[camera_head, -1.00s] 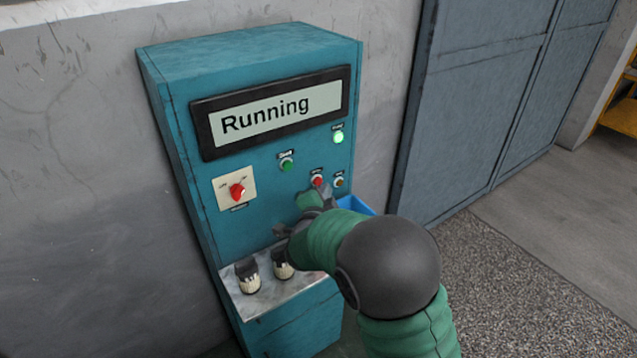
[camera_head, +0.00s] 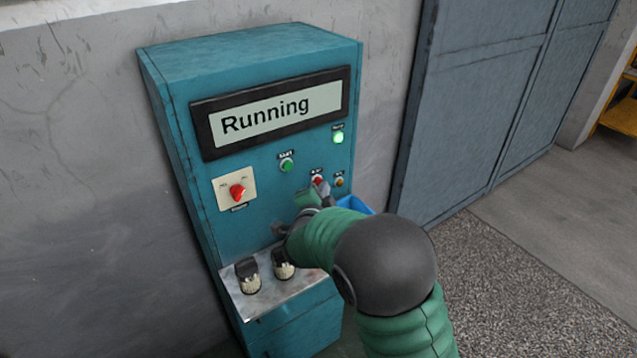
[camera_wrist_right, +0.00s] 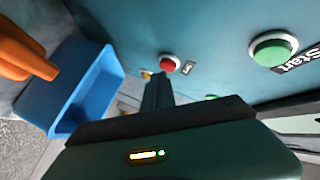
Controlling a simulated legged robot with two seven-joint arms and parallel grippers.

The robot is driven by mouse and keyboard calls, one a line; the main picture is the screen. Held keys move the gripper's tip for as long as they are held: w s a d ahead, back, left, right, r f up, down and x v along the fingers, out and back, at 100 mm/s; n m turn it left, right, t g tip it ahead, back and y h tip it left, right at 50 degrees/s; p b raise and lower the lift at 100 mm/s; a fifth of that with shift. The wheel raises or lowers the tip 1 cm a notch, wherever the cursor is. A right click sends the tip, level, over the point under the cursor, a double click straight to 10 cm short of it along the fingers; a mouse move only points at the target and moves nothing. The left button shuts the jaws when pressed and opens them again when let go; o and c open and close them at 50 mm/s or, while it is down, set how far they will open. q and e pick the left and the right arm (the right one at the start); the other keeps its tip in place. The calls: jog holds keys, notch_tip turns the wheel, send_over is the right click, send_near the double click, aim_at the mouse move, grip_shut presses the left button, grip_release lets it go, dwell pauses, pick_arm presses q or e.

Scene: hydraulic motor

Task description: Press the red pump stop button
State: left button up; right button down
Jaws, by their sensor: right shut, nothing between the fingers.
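The red stop button (camera_head: 317,181) is on the front of the teal cabinet (camera_head: 262,235), right of and below the green start button (camera_head: 287,165). My right gripper (camera_head: 322,188) is shut and empty, with its tip just below the red button in the head view. In the right wrist view the red button (camera_wrist_right: 169,63) shows just beyond the fingertips (camera_wrist_right: 158,78); I cannot tell whether they touch it. The display (camera_head: 272,112) reads "Running" and a green lamp (camera_head: 338,137) is lit. My left gripper is not in view.
A red rotary switch (camera_head: 238,192) is on the panel's left. Two dark-topped items (camera_head: 248,275) stand on the metal ledge. A small yellow button (camera_head: 340,182) is right of the red one. A blue bin (camera_wrist_right: 80,85) hangs close by, with an orange item (camera_wrist_right: 25,60) beside it.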

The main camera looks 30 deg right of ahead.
jog(key=shift+w, duration=0.35)
dwell(0.6)
jog(key=shift+s, duration=0.8)
jog(key=shift+s+d+b, duration=0.2)
jog(key=shift+s+b, duration=0.65)
jog(key=shift+s, duration=1.65)
jog(key=shift+f, duration=0.1)
